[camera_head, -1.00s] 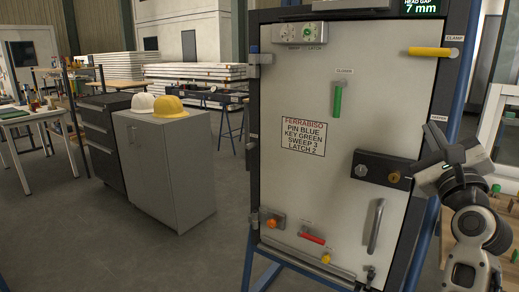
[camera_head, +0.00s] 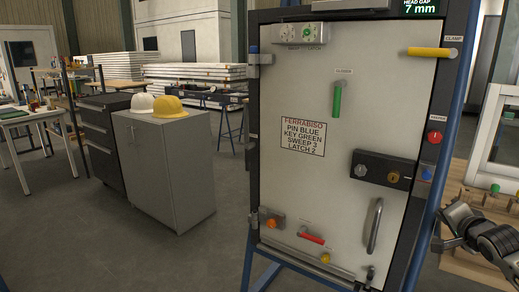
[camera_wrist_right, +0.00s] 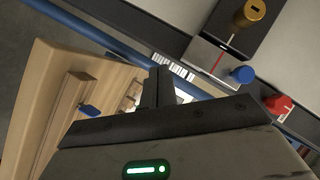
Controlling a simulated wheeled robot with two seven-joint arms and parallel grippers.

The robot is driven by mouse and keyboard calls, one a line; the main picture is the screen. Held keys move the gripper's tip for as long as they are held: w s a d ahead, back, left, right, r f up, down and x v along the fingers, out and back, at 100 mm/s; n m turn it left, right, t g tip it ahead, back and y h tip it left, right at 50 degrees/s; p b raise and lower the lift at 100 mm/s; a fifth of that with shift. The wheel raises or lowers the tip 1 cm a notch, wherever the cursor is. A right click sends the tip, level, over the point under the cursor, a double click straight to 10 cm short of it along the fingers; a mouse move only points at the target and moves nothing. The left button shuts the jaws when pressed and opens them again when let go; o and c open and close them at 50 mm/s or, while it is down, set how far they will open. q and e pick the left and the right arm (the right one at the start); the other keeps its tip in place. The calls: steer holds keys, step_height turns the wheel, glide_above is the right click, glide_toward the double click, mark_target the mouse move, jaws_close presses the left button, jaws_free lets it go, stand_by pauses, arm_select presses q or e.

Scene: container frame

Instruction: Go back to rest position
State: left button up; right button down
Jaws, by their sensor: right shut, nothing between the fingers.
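My right gripper (camera_head: 440,243) is at the lower right of the head view, beside the right edge of the white door panel (camera_head: 300,190) and apart from it. In the right wrist view my right gripper (camera_wrist_right: 162,84) is shut and empty, with its fingers together. A blue knob (camera_wrist_right: 242,74), a red knob (camera_wrist_right: 278,105) and a brass lock (camera_wrist_right: 250,12) show beyond it. My left gripper does not show in either view.
The panel stands in a dark frame on blue legs, with a yellow clamp handle (camera_head: 430,52), a green handle (camera_head: 337,99) and a grey pull handle (camera_head: 375,225). A wooden bench (camera_head: 475,262) lies right. A grey cabinet (camera_head: 165,165) stands left on open floor.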

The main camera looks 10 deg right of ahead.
steer(key=s+a+f+n+y, duration=0.1)
steer(key=s+a+f+n, duration=0.2)
steer(key=a+f+n, duration=0.35)
steer(key=s+a+f+n+g+y, duration=0.1)
steer(key=s+a+f+n, duration=0.2)
steer(key=a+f+n, duration=0.3)
steer(key=s+a+f+n+y, duration=0.2)
steer(key=s+a+f+n, duration=0.15)
steer(key=a+n, duration=0.35)
steer(key=s+a+f+m+g+y, duration=0.1)
steer(key=s+a, duration=0.7)
steer(key=a, duration=0.2)
steer(key=s+a+f+m+g+y, duration=0.1)
steer(key=s+a+f+m+y, duration=0.1)
steer(key=s+a, duration=0.6)
steer(key=shift+s+a+f, duration=0.2)
steer(key=shift+s+a, duration=0.1)
steer(key=shift+a, duration=0.85)
